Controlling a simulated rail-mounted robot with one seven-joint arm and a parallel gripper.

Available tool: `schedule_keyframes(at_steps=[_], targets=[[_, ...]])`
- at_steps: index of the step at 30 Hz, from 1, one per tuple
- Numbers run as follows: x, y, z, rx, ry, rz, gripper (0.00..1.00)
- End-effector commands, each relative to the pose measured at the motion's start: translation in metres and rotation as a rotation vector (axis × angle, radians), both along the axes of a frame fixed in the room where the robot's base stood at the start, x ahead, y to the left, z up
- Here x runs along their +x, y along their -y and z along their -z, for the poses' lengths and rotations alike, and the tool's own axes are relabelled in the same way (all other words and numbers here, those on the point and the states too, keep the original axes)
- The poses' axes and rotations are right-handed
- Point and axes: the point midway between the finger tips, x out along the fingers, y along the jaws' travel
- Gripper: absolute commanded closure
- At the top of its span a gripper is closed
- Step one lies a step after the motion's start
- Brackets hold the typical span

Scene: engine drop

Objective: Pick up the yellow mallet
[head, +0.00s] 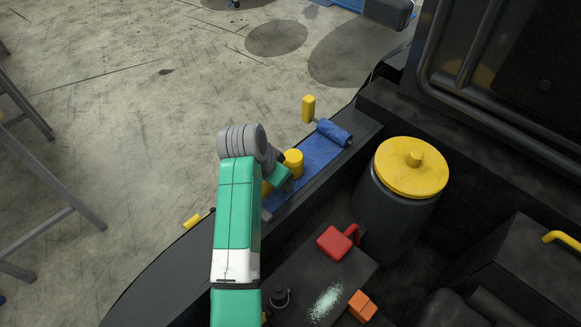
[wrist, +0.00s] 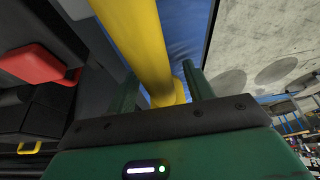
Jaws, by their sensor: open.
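The yellow mallet (head: 293,163) lies on a blue strip along the dark ledge; my arm and gripper hide part of it in the head view. In the wrist view its thick yellow cylinder (wrist: 143,40) runs down from the top edge between my two fingers, with a wider yellow part at its lower end. My gripper (wrist: 164,90) is open, with one green finger on each side of the yellow part. I cannot tell whether either finger touches it. In the head view my gripper (head: 277,178) is right at the mallet, partly hidden by my wrist.
A blue roller (head: 333,132) with a yellow handle lies farther along the ledge. A dark drum with a yellow lid (head: 411,167), a red object (head: 337,242) and an orange block (head: 362,305) are to the right. Another yellow piece (head: 192,221) is at the left. Open floor lies beyond the ledge.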

Motion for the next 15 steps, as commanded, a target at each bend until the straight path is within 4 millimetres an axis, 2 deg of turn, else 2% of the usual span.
schedule_keyframes(at_steps=[15], targets=[[-0.0001, 0.0003, 0.004, 0.0, 0.0, 0.001, 0.48]])
